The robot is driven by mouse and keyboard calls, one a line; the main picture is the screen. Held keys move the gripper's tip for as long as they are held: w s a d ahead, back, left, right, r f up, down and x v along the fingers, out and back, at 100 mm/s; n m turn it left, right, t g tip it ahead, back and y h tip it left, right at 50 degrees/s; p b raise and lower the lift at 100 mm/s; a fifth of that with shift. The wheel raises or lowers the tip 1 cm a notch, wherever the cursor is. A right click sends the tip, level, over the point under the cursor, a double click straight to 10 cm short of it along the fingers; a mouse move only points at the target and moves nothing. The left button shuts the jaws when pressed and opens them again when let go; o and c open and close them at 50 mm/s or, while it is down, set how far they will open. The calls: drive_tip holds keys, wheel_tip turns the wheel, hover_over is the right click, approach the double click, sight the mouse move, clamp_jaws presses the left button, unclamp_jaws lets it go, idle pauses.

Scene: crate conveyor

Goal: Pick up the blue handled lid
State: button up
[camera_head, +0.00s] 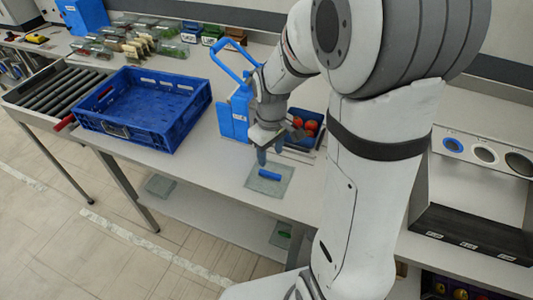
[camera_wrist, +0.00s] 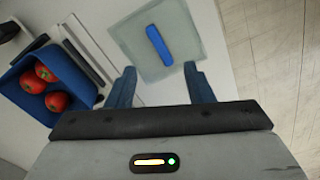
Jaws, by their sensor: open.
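The blue handled lid is a translucent square plate (camera_head: 283,185) with a blue bar handle (camera_head: 270,175) on top. It lies flat on the white table near its front edge. In the wrist view the blue handle (camera_wrist: 159,46) sits ahead of my fingers, tilted a little in the picture, on the clear plate (camera_wrist: 181,38). My gripper (camera_head: 262,158) points down above the lid, at its back side in the head view. In the wrist view my two fingers (camera_wrist: 167,88) are apart with nothing between them.
A blue bin with several red tomatoes (camera_wrist: 14,92) stands close beside my gripper. A blue crate (camera_head: 127,132) stands to the left, beside a roller conveyor (camera_head: 62,98). A blue handled object (camera_head: 234,116) stands behind the lid. A green-handled lid (camera_head: 281,234) lies on the lower shelf.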

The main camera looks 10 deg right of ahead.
sight(270, 173)
drive_tip(key=shift+w+f, duration=0.15)
drive_tip(key=shift+f, duration=0.15)
wheel_tip(270, 173, down, 8)
drive_tip(key=shift+r+p, duration=0.25)
drive_tip(key=shift+p, duration=0.35)
clamp_jaws()
